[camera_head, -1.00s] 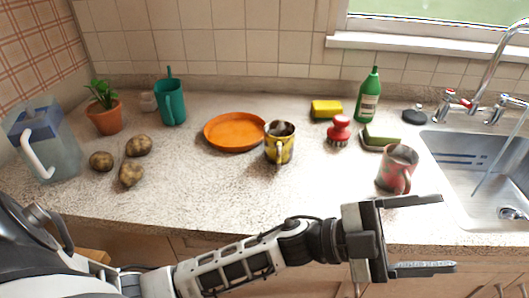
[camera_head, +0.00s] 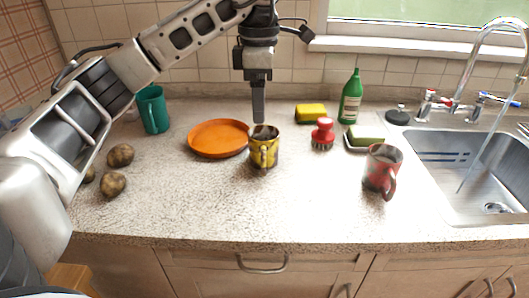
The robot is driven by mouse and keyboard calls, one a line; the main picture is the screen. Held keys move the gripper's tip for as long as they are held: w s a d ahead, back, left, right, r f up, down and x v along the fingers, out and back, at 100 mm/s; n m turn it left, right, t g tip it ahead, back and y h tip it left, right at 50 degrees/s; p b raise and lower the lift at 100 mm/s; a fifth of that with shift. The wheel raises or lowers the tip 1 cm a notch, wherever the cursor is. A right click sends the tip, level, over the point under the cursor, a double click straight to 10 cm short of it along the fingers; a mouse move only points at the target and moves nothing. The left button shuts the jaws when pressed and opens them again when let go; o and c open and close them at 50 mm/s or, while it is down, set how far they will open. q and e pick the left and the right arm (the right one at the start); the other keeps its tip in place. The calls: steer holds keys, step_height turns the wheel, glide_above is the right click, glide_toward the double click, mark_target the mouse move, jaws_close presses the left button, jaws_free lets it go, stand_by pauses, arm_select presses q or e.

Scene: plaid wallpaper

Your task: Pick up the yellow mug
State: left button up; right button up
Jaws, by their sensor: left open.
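The yellow mug (camera_head: 264,152), with darker patches, stands upright on the speckled counter, its handle toward me. My left gripper (camera_head: 258,118) points straight down at the mug from above. It is open and seen edge-on, so one finger hides the other. The fingertip overlaps the mug's back rim in the picture; I cannot tell whether it touches or reaches inside. My right gripper is out of view.
An orange plate (camera_head: 218,139) lies just left of the mug. A red brush (camera_head: 323,132), yellow sponge (camera_head: 311,113), green bottle (camera_head: 350,98) and red mug (camera_head: 382,168) stand to the right, before the sink (camera_head: 465,165). The counter in front is clear.

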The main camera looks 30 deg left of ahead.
mark_target(265, 153)
arm_select(q)
steer(key=shift+w+d+f, duration=0.1)
steer(key=shift+d+f, duration=0.1)
steer(key=shift+f, duration=3.8)
steer(key=shift+d+f, duration=0.2)
steer(key=shift+f, duration=3.75)
steer(key=shift+r, duration=0.1)
steer(key=c, duration=1.4)
steer(key=shift+o, duration=0.2)
steer(key=shift+r, duration=0.55)
steer(key=r, duration=0.1)
steer(key=r+b, duration=0.1)
steer(key=r, duration=0.1)
steer(key=shift+d, duration=0.3)
steer(key=s+d+r, duration=0.4)
steer(key=r, duration=0.1)
steer(key=shift+r, duration=0.3)
steer(key=s+d+r, duration=0.1)
steer(key=d, duration=0.1)
steer(key=s+d+r, duration=0.1)
steer(key=s+d, duration=0.1)
steer(key=s+d+r, duration=0.1)
steer(key=s+d, duration=0.1)
steer(key=shift+s+r, duration=0.15)
